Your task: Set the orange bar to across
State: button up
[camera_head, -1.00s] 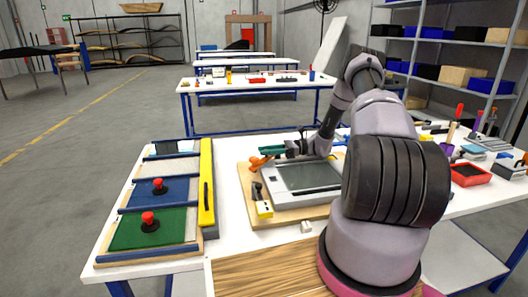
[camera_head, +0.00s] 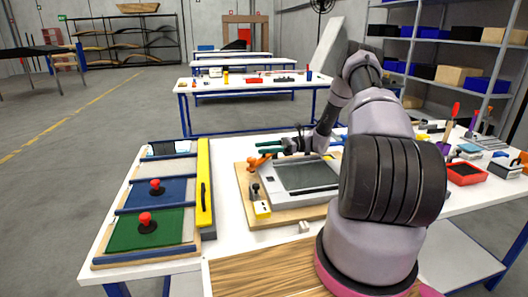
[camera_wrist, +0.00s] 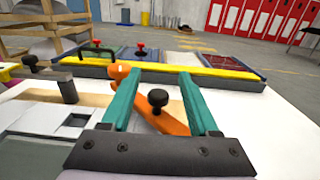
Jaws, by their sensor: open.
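The orange bar (camera_head: 259,161) is at the far left corner of a grey framed unit with a dark panel (camera_head: 308,175). In the wrist view the orange bar (camera_wrist: 165,122) slants from upper left to lower right, with a black knob (camera_wrist: 158,99) over it. My gripper (camera_wrist: 156,76) has two teal fingers, spread apart with the knob and part of the bar seen between them. Its left finger overlaps the bar's upper end in the picture; I cannot tell whether they touch. In the head view my gripper (camera_head: 267,147) is just above and behind the bar.
A yellow block with a black lever (camera_head: 260,204) stands on the wooden board left of the unit. Further left are a long yellow bar (camera_head: 204,185) and blue and green panels (camera_head: 140,229) with red knobs. A small pale block (camera_head: 304,227) lies in front.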

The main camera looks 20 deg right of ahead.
notch_tip(320, 180, up, 9)
jog(key=shift+f, duration=0.1)
dwell(0.3)
